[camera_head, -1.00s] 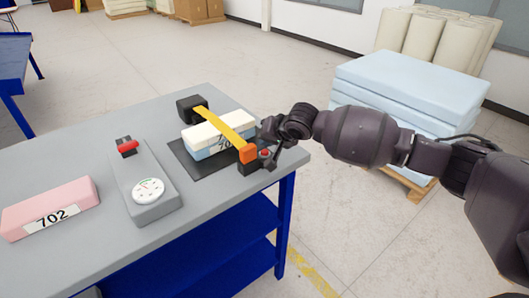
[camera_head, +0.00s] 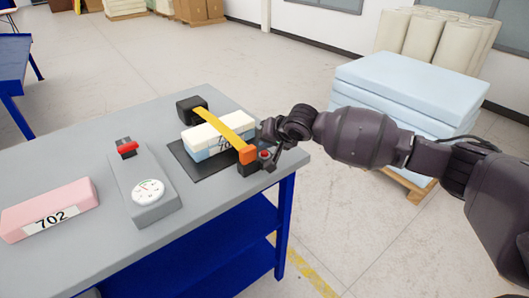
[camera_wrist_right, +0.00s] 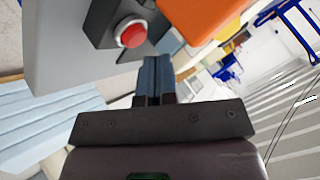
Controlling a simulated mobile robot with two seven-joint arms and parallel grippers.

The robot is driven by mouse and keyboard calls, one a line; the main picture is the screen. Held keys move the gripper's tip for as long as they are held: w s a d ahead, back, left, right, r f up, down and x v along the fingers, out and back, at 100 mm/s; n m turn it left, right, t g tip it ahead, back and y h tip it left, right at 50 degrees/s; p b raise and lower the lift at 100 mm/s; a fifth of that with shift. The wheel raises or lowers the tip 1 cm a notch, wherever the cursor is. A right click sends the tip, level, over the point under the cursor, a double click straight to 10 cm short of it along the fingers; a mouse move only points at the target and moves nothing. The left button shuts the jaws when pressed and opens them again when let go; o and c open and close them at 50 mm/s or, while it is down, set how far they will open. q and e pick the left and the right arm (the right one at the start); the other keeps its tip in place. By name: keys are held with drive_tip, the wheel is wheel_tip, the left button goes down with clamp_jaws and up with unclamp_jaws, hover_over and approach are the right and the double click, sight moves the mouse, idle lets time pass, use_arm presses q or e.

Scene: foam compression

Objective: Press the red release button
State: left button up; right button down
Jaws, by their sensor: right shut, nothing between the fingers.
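The red release button (camera_head: 265,154) sits on a small dark housing at the right end of the yellow strap (camera_head: 222,128), beside an orange buckle (camera_head: 248,154). In the right wrist view the button (camera_wrist_right: 131,35) shows large, ahead of the fingertips and slightly left. My right gripper (camera_head: 272,148) is shut and empty, close beside the housing. In the right wrist view its fingers (camera_wrist_right: 155,66) are together, and a gap to the button appears to remain. The strap lies over a white and light blue foam block (camera_head: 205,150) on a dark plate. My left gripper is out of view.
A grey device with a red lever and dial (camera_head: 150,192) and a pink foam block marked 702 (camera_head: 48,208) stand on the left of the grey table (camera_head: 90,160). A pallet of light blue foam slabs (camera_head: 410,85) stands behind my right arm.

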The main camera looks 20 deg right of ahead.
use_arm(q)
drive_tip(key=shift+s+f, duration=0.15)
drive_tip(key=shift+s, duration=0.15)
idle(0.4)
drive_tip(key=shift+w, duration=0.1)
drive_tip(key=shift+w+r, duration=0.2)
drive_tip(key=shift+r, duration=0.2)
use_arm(e)
drive_tip(key=shift+f, duration=0.4)
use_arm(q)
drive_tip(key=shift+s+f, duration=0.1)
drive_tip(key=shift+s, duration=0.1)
use_arm(e)
drive_tip(key=shift+f, duration=0.3)
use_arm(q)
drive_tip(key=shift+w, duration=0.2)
use_arm(e)
drive_tip(key=shift+f, duration=0.2)
idle(0.3)
drive_tip(key=shift+r+p, duration=0.9)
drive_tip(key=shift+p, duration=0.15)
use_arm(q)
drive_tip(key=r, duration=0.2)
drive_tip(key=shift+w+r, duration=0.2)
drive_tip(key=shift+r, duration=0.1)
